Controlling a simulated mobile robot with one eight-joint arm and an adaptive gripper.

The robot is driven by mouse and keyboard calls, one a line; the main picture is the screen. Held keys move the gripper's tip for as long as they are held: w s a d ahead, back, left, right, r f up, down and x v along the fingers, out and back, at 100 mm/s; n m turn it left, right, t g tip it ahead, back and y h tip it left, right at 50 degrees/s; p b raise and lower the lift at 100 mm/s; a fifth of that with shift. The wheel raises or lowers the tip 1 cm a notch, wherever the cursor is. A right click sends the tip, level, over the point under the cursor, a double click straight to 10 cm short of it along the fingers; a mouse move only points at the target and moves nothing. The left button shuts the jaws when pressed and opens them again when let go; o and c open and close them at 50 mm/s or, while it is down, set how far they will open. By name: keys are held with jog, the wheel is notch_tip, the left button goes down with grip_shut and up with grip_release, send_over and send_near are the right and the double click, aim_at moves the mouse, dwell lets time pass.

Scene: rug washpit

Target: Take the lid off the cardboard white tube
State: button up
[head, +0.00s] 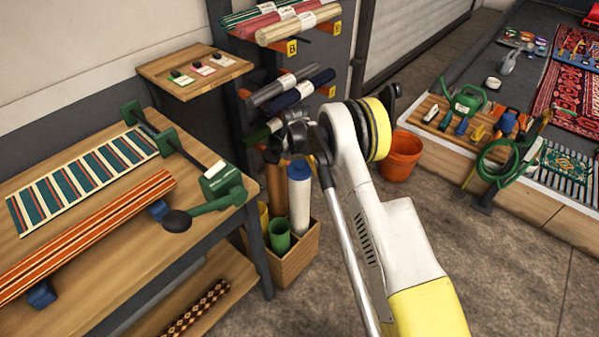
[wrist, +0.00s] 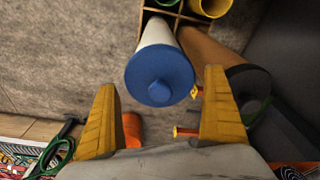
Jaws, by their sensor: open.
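The white cardboard tube (head: 299,203) stands upright in a wooden divided box (head: 295,262) beside the workbench. Its blue lid (head: 298,170) is on its top end. In the wrist view the round blue lid (wrist: 160,78) with a small central knob faces the camera, and the white tube (wrist: 157,33) runs away below it. My gripper (wrist: 158,110) is open, its two yellow fingers apart to the left and right of the lid and nearer the camera. The fingers do not appear to touch the lid. In the head view my arm hides most of the gripper.
A brown tube with a dark end (wrist: 225,62) stands close on the right in the wrist view. Green (head: 279,236) and yellow tubes share the box. A rack of rolled rugs (head: 290,88) stands behind, and the workbench (head: 110,250) is at left. An orange bucket (head: 401,157) stands on the floor.

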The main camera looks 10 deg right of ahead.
jog(key=shift+r, duration=0.1)
jog(key=c, duration=0.9)
jog(key=shift+c, duration=0.2)
